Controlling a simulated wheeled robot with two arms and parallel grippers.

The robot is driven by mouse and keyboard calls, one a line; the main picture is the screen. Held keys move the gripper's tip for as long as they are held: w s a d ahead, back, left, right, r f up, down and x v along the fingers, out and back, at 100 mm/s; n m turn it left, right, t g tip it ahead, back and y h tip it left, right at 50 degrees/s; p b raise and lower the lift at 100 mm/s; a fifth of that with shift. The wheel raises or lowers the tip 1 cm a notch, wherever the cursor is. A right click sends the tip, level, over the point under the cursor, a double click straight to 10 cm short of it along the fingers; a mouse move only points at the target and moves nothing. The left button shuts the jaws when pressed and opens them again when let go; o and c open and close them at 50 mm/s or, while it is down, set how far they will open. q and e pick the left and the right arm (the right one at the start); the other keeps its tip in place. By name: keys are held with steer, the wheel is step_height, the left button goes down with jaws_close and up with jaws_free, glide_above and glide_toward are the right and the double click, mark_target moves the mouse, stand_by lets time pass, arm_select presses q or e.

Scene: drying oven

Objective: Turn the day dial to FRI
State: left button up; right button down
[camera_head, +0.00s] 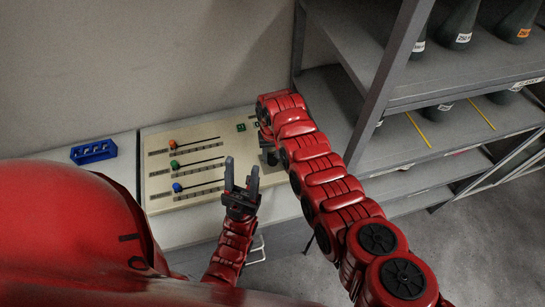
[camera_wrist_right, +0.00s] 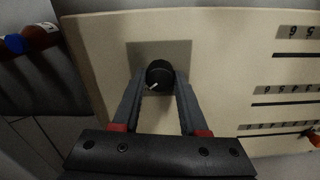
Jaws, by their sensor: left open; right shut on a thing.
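The day dial (camera_wrist_right: 160,73) is a round black knob with a white pointer mark, on a grey square of a cream panel (camera_wrist_right: 105,50). In the wrist view the mark points to the lower left. No day lettering is readable around it. My right gripper (camera_wrist_right: 159,82) is shut on the dial, one finger on each side. In the head view my right arm and gripper (camera_head: 268,152) hide the dial at the right of the panel (camera_head: 205,130). My left gripper (camera_head: 242,176) is open and empty, above the panel's front right part.
The panel carries three sliders with an orange knob (camera_head: 172,144), a green knob (camera_head: 174,164) and a blue knob (camera_head: 177,187), plus a green square (camera_head: 241,127). A blue rack (camera_head: 93,151) lies to the left. Grey shelving (camera_head: 420,95) with dark bottles stands close at right.

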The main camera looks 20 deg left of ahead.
steer(key=shift+m+b, duration=0.35)
steer(key=shift+m, duration=0.25)
steer(key=shift+c, duration=2.2)
jaws_free()
